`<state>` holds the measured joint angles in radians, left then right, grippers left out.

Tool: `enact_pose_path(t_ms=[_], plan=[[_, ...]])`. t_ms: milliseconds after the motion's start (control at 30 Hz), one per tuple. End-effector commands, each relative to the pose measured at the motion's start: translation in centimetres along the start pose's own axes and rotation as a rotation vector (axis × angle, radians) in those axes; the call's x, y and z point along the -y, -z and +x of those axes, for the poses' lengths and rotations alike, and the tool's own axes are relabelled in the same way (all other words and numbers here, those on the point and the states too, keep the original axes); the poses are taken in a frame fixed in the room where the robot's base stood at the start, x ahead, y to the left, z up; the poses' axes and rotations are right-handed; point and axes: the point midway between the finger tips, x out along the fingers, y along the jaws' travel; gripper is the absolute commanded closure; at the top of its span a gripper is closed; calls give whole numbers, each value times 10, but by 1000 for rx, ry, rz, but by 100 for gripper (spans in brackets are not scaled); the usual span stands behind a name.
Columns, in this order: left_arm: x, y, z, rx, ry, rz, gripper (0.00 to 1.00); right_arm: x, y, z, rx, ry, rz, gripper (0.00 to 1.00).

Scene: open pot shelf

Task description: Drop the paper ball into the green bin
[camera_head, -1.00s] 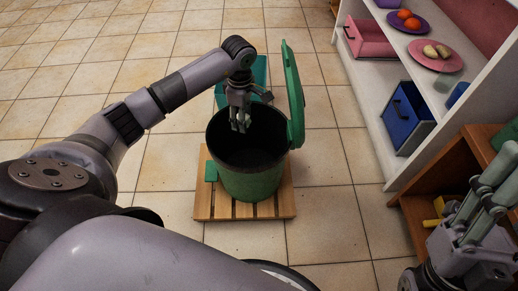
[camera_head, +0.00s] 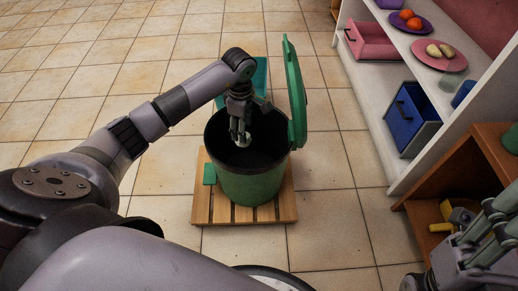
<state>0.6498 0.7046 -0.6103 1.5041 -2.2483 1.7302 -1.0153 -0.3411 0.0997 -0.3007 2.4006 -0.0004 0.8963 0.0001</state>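The green bin (camera_head: 252,186) stands upright on a wooden slatted base, with its green lid (camera_head: 294,92) swung up on the right side. Its dark inside is partly in view. My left gripper (camera_head: 240,136) points down over the bin's mouth, with its fingertips at or just inside the opening. A small pale patch shows at the fingertips. I cannot tell whether it is the paper ball or part of the fingers. The paper ball is not clearly seen anywhere else. My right gripper (camera_head: 485,240) is at the lower right edge, partly cut off, away from the bin.
The wooden base (camera_head: 221,212) lies on a tiled floor, clear to its left and front. A white shelf (camera_head: 375,110) at right holds plates, a pink bin (camera_head: 370,40) and a blue bin (camera_head: 410,118). A brown wooden unit (camera_head: 445,180) stands near my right gripper.

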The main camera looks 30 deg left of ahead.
Motion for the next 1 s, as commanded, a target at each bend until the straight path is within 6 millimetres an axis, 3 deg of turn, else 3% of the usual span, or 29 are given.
enact_pose_path(t_ms=[233,567,733,1000], plan=[[0,0,0,0,0,0,33,0,0,0,0,0,0,60],[0,0,-3,0,-1,0,33,-1,0,0,3,-3,-2,60],[-2,1,-26,-1,-5,0,33,0,0,0,2,-2,-1,60],[-1,0,-84,0,-5,1,33,0,0,0,1,-1,-1,60]])
